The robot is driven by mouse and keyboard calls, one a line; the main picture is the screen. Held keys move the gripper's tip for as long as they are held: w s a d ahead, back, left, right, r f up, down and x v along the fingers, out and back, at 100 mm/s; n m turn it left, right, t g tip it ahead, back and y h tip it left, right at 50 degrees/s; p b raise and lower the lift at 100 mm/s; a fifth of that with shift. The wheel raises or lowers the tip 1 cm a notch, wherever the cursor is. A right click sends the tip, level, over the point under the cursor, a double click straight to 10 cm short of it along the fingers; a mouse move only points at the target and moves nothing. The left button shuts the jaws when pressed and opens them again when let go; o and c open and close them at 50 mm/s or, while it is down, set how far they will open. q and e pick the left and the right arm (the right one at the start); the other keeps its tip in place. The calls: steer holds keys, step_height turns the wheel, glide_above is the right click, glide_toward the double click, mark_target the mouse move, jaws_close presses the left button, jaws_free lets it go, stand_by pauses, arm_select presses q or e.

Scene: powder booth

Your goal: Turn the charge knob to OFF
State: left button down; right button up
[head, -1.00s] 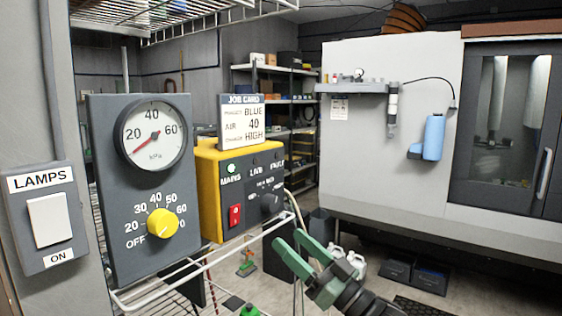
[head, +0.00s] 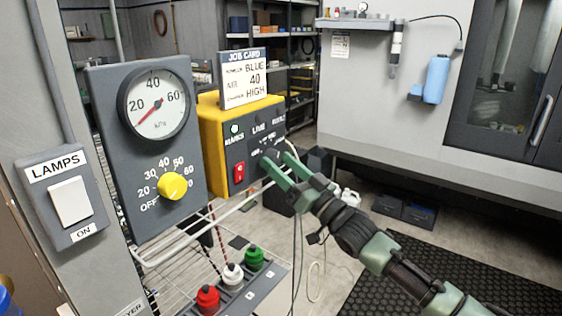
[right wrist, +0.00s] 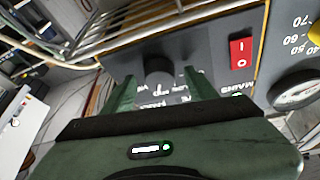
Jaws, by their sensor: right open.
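The yellow box (head: 211,145) has a dark front panel with a lit MAINS lamp, a red rocker switch (head: 239,172) and a dark charge knob (right wrist: 159,69). My right gripper (head: 277,163) is open in front of this panel. In the right wrist view its green fingers stand on either side of the knob, with no clear grip on it. The fingers mostly hide the knob in the head view, and its exact setting cannot be read. The job card (head: 244,78) on the box reads BLUE, AIR 40, CHARGE HIGH. My left gripper is not in view.
Left of the box is a grey panel with a kPa gauge (head: 154,102) and a yellow air knob (head: 172,187). A LAMPS switch (head: 70,201) is at far left. Below, red, white and green-topped containers (head: 208,299) stand by a wire rack. Floor on the right is open.

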steer(key=shift+c, duration=0.4)
